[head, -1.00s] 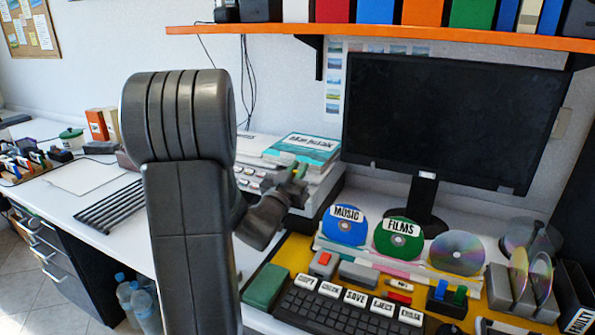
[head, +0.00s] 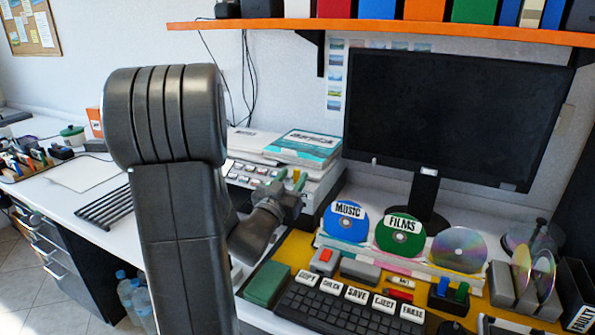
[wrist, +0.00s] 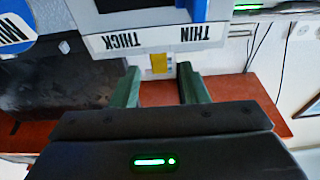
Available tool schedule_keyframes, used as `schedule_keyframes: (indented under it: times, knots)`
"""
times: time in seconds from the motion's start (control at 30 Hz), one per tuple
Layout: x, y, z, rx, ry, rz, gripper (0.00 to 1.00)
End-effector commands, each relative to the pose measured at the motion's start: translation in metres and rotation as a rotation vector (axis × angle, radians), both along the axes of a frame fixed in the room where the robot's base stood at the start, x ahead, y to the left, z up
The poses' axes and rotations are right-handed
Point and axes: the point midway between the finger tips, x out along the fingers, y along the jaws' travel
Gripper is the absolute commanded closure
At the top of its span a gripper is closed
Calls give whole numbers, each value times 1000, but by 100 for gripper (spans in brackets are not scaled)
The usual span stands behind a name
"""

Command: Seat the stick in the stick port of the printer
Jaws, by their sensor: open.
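My gripper (head: 289,181) is open, its green fingertips apart beside the stack of books and the pale device with small keys. In the wrist view, my gripper (wrist: 160,88) has a small yellow piece (wrist: 160,64) showing between and beyond its fingers; I cannot tell whether they touch it. Above it is a white strip (wrist: 150,40) labelled THIN and THICK, upside down. I cannot tell for sure which thing is the stick. A blue upright piece (head: 441,287) and a green one (head: 460,292) stand in a black holder. The printer and its port are not clearly identifiable.
Music (head: 345,222) and Films (head: 399,235) discs stand behind a labelled keyboard (head: 345,307) on a yellow mat. A monitor (head: 445,120) stands behind them. Books (head: 303,146) are stacked left of it. An orange shelf (head: 400,34) runs above.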

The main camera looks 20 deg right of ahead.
Motion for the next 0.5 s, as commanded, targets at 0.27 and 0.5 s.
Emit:
schedule_keyframes:
  times: [0.27, 0.5]
  knots:
    - [-36, 42, -13, 1, 1, 4, 60]
    - [-49, 55, -18, 0, 0, 0, 60]
